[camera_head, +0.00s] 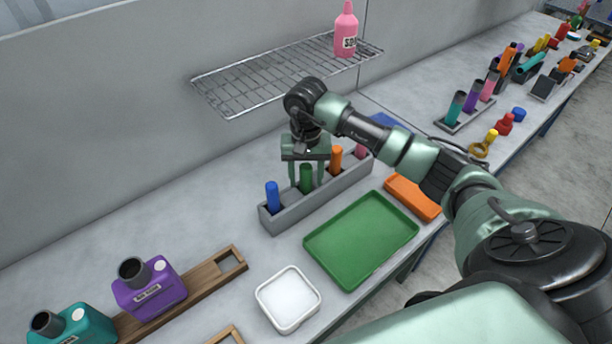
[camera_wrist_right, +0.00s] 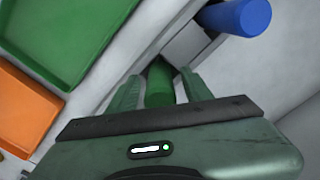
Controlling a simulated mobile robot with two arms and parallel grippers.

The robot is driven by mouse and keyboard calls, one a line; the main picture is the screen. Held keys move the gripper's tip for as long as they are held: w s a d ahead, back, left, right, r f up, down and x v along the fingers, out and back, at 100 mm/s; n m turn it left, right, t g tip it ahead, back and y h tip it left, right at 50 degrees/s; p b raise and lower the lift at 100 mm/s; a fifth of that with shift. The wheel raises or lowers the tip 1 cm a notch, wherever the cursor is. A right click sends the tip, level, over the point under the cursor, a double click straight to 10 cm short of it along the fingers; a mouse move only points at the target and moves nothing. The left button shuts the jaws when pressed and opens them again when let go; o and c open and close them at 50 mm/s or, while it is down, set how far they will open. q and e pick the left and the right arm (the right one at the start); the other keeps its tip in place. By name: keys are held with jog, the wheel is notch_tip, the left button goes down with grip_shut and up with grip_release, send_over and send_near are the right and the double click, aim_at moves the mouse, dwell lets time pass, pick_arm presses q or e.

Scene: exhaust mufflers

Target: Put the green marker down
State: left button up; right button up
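The green marker (camera_head: 306,179) stands upright in the grey holder (camera_head: 290,217), between a blue marker (camera_head: 273,196) and an orange marker (camera_head: 335,159). My right gripper (camera_head: 306,178) points down over it, with one finger on each side and small gaps between fingers and marker. In the right wrist view the green marker (camera_wrist_right: 160,84) lies between the two spread fingers (camera_wrist_right: 161,88). The blue marker (camera_wrist_right: 235,17) also shows there. The marker's lower end is hidden in the holder. My left gripper is not in view.
A pink marker (camera_head: 361,149) stands at the holder's far end. A green tray (camera_head: 343,271), an orange tray (camera_head: 412,197) and a white dish (camera_head: 288,299) lie in front. A wire shelf (camera_head: 270,78) with a pink bottle (camera_head: 346,30) hangs behind my right arm.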

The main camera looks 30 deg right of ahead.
jog(key=shift+r, duration=0.25)
notch_tip(320, 180, up, 11)
jog(key=b, duration=0.3)
jog(key=shift+f, duration=0.2)
jog(key=shift+r, duration=0.6)
jog(key=shift+r, duration=0.1)
